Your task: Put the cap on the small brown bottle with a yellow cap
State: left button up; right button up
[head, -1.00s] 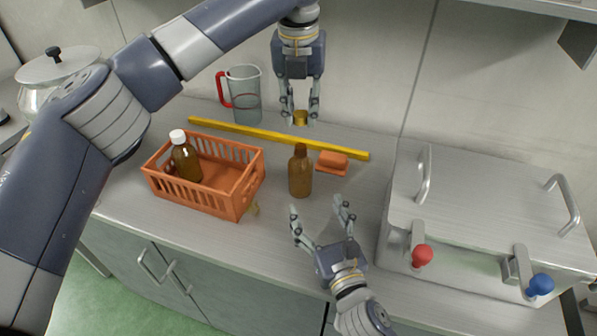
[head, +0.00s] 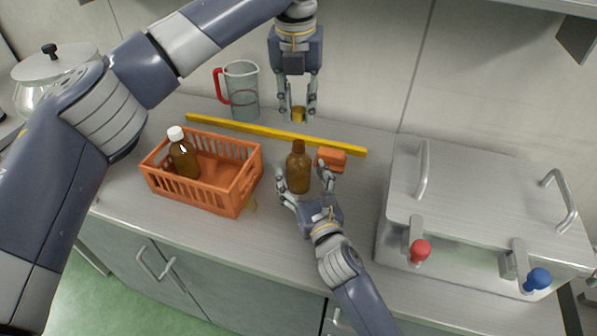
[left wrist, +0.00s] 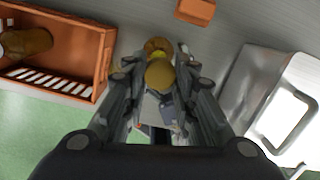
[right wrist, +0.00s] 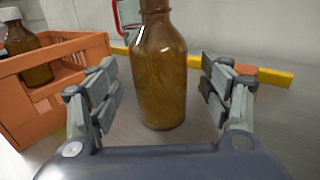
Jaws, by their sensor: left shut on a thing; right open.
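The small brown bottle (head: 298,172) stands upright and uncapped on the counter. It also shows in the right wrist view (right wrist: 160,75), between the open fingers. My right gripper (head: 306,185) is open around the bottle's near side, its fingers on either side of it. My left gripper (head: 298,112) is shut on the yellow cap (head: 298,115) and holds it above and behind the bottle. In the left wrist view the cap (left wrist: 160,74) sits between the fingertips, and part of the brown bottle shows just beyond it.
An orange crate (head: 238,196) at left holds a brown bottle with a white cap (head: 183,155). A yellow bar (head: 230,131) and a measuring jug (head: 242,90) lie behind. An orange block (head: 332,158) is right of the bottle. A metal box (head: 480,200) fills the right side.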

jog(key=shift+x, duration=1)
jog(key=c, duration=1.6)
pick_arm(q)
send_over(298, 143)
jog(key=shift+f, duration=2.45)
jog(key=shift+f, duration=0.15)
jog(key=shift+f, duration=0.75)
jog(key=shift+f, duration=0.55)
pick_arm(e)
grip_shut()
